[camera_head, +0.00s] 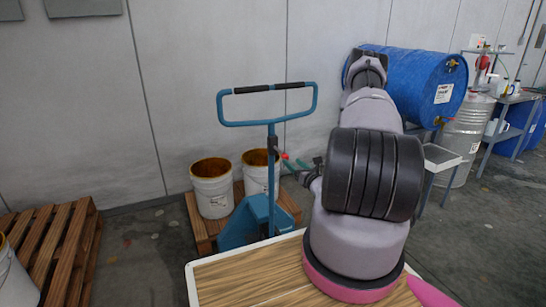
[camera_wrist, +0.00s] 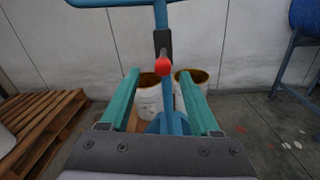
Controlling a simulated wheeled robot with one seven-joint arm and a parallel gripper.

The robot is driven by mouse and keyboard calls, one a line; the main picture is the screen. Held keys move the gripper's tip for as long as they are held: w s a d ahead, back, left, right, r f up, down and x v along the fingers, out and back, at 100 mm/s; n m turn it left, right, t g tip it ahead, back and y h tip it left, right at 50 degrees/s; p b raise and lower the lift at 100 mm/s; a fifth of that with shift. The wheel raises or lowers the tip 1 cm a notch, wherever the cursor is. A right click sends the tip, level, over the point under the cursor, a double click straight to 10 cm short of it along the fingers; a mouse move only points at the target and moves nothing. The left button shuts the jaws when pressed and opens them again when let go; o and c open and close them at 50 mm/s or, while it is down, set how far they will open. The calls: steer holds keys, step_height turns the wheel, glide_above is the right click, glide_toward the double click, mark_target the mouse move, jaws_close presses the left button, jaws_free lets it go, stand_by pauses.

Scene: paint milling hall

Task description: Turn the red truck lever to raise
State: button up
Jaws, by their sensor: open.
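The blue pallet truck (camera_head: 265,180) stands upright with its loop handle, left of my arm in the head view. In the wrist view, the red lever (camera_wrist: 162,66) ends in a round knob in front of a dark bracket on the truck's blue column (camera_wrist: 167,95). In the head view, a small red spot at the column (camera_head: 284,156) appears to be the same knob. My gripper (camera_wrist: 165,85) is open, its two teal fingers apart to the left and right of the column. The knob shows between and just beyond the fingertips, and nothing is held.
Two white buckets (camera_head: 212,188) with rusty rims stand on a wooden pallet (camera_head: 204,236) behind the truck. A blue drum (camera_head: 415,82) lies on a stand at the right. Bare floor shows between the pallets.

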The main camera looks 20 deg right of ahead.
mark_target(282, 153)
steer(key=shift+w+d+f+h, duration=0.1)
steer(key=shift+w+f+h, duration=0.2)
steer(key=shift+f, duration=0.2)
steer(key=w, duration=1)
steer(key=shift+a, duration=0.2)
jaws_close()
stand_by(0.6)
